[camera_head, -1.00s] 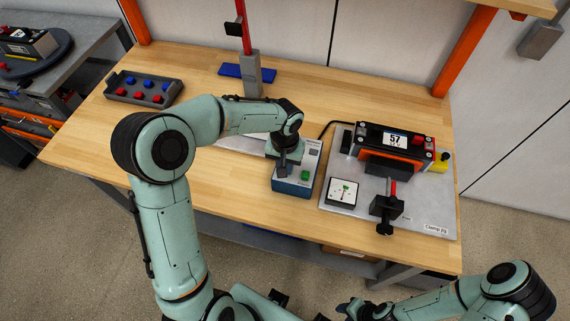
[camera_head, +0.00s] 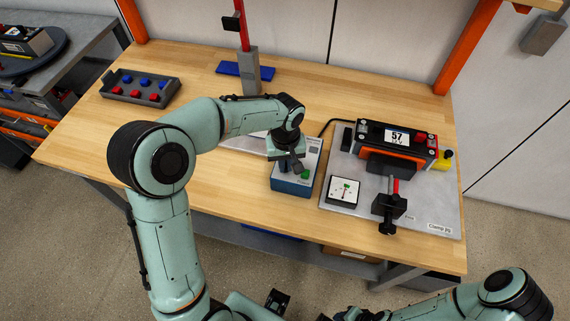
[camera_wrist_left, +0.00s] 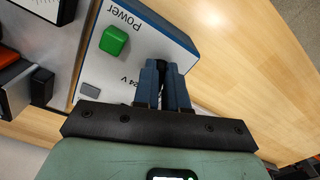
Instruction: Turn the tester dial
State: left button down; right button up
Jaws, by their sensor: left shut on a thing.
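The tester (camera_head: 291,187) is a blue box with a pale top, on the wooden bench at the left of the grey plate. Its green button (camera_head: 306,174) also shows in the left wrist view (camera_wrist_left: 113,40), beside the "Power" and "24 V" labels. My left gripper (camera_head: 299,167) is over the tester top, its fingers pointing down. In the left wrist view its blue fingers (camera_wrist_left: 163,82) are shut on the dark dial (camera_wrist_left: 161,66), which they mostly hide. My right gripper (camera_head: 348,314) is low at the bottom edge, away from the bench; its jaws are unclear.
A grey plate (camera_head: 420,212) right of the tester carries a battery module (camera_head: 397,143) reading 57, a square gauge (camera_head: 343,191) and a black clamp (camera_head: 389,206). A tray (camera_head: 116,92) of red and blue pieces sits at the left. The bench's front left is clear.

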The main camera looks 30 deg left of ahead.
aim_at(286, 166)
pick_arm(q)
jog(key=shift+d+n, duration=0.1)
jog(key=shift+n, duration=0.8)
jog(key=c, duration=1.2)
grip_release()
notch_tip(286, 166, up, 13)
jog(key=shift+r+p, duration=0.2)
jog(key=shift+p, duration=0.4)
